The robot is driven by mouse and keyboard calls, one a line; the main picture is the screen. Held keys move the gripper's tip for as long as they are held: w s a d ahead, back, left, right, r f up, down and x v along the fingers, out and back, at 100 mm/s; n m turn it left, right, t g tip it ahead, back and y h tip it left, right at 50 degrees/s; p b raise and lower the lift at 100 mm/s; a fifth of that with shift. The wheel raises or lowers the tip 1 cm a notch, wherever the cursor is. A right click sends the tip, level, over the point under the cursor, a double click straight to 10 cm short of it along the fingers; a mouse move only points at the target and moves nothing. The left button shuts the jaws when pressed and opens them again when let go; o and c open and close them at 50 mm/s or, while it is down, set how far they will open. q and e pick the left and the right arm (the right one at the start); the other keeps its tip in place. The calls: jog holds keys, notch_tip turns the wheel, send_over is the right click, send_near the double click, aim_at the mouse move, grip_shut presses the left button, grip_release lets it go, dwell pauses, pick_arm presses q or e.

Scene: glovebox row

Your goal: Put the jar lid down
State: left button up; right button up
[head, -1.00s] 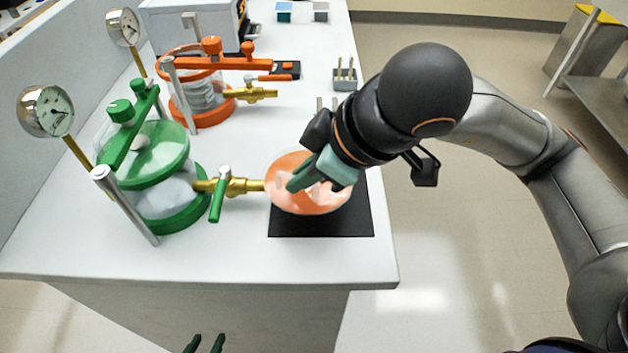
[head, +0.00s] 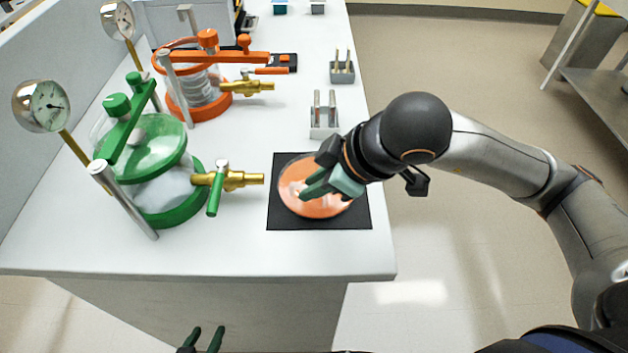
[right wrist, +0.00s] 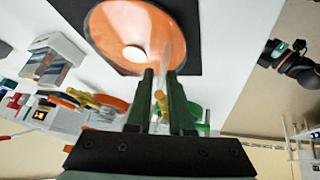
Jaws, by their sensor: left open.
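The jar lid (head: 325,208) is an orange disc with a clear rim. It is over the black mat (head: 280,222), low and nearly flat; whether it touches the mat I cannot tell. My right gripper (head: 303,194) reaches over the lid from the right, its green fingers shut on it. The grip point is partly hidden. In the right wrist view the lid (right wrist: 118,25) shows just beyond the fingertips (right wrist: 161,72), with a pale spot near its middle. My left gripper (head: 204,340) is open and empty at the bottom edge, below the bench front.
A green-topped jar (head: 160,170) with a brass valve (head: 240,181) stands left of the mat. An orange-clamped jar (head: 198,92) stands behind it. Two small racks (head: 324,130) (head: 342,74) stand behind the mat. The bench front is clear.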

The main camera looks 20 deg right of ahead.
pick_arm(q)
jog(key=shift+w, duration=0.1)
pick_arm(e)
jog(key=o, duration=0.3)
jog(key=v, duration=0.5)
jog(key=shift+w, duration=0.1)
pick_arm(q)
jog(key=shift+w+d+f+b, duration=0.25)
jog(key=shift+d+b, duration=0.2)
jog(key=shift+b, duration=0.3)
pick_arm(e)
jog(key=v, duration=0.7)
pick_arm(q)
jog(key=shift+a+f, duration=0.1)
jog(key=shift+a, duration=0.05)
jog(key=shift+s, duration=0.1)
